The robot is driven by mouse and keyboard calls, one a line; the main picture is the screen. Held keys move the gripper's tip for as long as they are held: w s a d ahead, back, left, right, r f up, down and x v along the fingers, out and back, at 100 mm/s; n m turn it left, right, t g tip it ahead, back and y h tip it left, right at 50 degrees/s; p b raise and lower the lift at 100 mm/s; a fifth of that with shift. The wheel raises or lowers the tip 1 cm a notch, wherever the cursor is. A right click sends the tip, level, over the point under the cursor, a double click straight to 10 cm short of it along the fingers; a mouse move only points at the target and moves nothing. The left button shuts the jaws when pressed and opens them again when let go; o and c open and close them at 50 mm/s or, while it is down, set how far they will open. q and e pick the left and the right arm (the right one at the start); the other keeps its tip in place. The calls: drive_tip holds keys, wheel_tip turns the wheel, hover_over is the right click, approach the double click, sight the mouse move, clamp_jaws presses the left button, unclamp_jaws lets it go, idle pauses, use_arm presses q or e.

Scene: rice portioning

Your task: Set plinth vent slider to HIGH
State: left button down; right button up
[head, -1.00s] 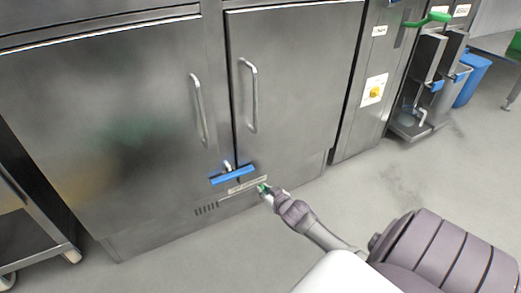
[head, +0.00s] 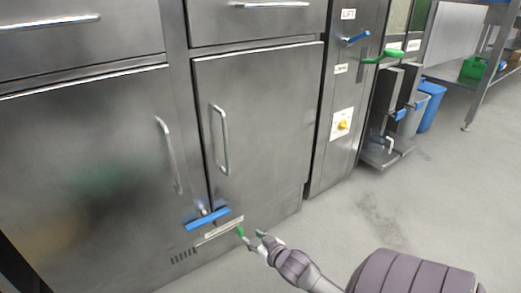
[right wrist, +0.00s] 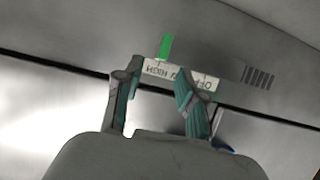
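The vent slider's green tab (head: 240,231) stands at the right end of a pale label strip (head: 222,228) low on the steel plinth. In the right wrist view the label (right wrist: 160,69) appears upside down, with OFF at the right and HIGH at the left. The green tab (right wrist: 166,46) is beside the word HIGH there. My right gripper (head: 254,239) is just right of the tab in the head view and looks apart from it. Its teal fingers (right wrist: 158,74) are spread with nothing between them. My left gripper is in neither view.
A blue handle bar (head: 207,219) is just above the label. Vent slots (head: 183,256) are to its left. Steel cabinet doors with vertical handles (head: 219,138) rise above. Open floor (head: 350,225) lies to the right.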

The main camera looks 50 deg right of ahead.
drive_tip(key=shift+v, duration=2.05)
